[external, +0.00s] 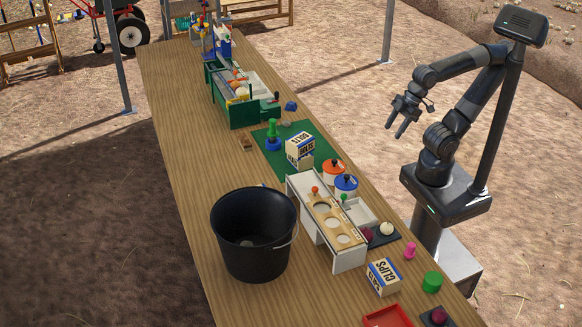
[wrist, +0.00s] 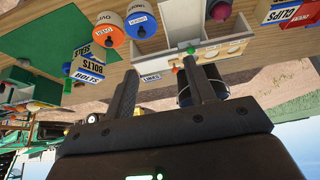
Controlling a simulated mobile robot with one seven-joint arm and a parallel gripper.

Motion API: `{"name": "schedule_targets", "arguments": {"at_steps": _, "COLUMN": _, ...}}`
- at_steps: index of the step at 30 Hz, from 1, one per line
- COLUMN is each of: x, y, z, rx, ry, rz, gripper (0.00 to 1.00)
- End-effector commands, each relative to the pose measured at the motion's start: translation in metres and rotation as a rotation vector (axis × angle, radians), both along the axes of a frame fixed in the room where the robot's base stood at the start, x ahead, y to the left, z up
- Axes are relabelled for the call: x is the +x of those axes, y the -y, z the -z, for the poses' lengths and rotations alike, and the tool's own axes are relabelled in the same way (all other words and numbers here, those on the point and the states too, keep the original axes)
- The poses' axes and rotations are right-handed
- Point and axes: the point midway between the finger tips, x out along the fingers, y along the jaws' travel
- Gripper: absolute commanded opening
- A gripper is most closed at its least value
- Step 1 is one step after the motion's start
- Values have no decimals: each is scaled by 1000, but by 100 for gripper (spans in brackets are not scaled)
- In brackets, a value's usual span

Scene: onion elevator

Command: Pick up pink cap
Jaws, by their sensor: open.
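A small pink knobbed piece (external: 410,250), which looks like the pink cap, stands on the table near its right edge in the external view. It stands between the dark mat with balls and the green cylinder. I cannot make it out in the wrist view. My gripper (external: 395,128) is open and empty, held in the air beyond the table's right edge, well away from the pink piece. In the wrist view my gripper (wrist: 160,66) shows two spread fingers with nothing between them.
Near the pink piece are a CLIPS box (external: 383,277), a green cylinder (external: 432,282), a red tray (external: 388,317) and a white rack (external: 330,228). A black bucket (external: 253,235) stands further left. Orange (external: 333,174) and blue (external: 346,186) lidded pots stand behind the rack.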

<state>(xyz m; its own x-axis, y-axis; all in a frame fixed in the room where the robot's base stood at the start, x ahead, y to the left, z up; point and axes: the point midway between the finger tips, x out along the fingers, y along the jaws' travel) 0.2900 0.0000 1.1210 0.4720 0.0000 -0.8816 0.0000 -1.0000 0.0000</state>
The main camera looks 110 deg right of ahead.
Motion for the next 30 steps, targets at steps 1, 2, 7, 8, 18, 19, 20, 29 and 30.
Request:
{"name": "schedule_targets", "arguments": {"at_steps": 1, "x": 0, "y": 0, "z": 0, "rx": 0, "ry": 0, "rz": 0, "gripper": 50}}
{"name": "schedule_targets", "arguments": {"at_steps": 2, "x": 0, "y": 0, "z": 0, "rx": 0, "ry": 0, "rz": 0, "gripper": 50}}
{"name": "schedule_targets", "arguments": {"at_steps": 7, "x": 0, "y": 0, "z": 0, "rx": 0, "ry": 0, "rz": 0, "gripper": 51}}
{"name": "schedule_targets", "arguments": {"at_steps": 8, "x": 0, "y": 0, "z": 0, "rx": 0, "ry": 0, "rz": 0, "gripper": 51}}
{"name": "schedule_targets", "arguments": {"at_steps": 18, "x": 22, "y": -21, "z": 3, "rx": -96, "ry": -50, "rz": -237, "gripper": 51}}
{"name": "schedule_targets", "arguments": {"at_steps": 19, "x": 27, "y": -27, "z": 4, "rx": -121, "ry": -62, "rz": -300, "gripper": 51}}
{"name": "schedule_targets", "arguments": {"at_steps": 20, "x": 32, "y": -33, "z": 6, "rx": -146, "ry": -74, "rz": -368, "gripper": 51}}
{"name": "schedule_targets", "arguments": {"at_steps": 29, "x": 81, "y": -115, "z": 34, "rx": -388, "ry": -168, "rz": -1104, "gripper": 51}}
{"name": "schedule_targets", "arguments": {"at_steps": 30, "x": 86, "y": -127, "z": 39, "rx": -416, "ry": -176, "rz": -1205, "gripper": 51}}
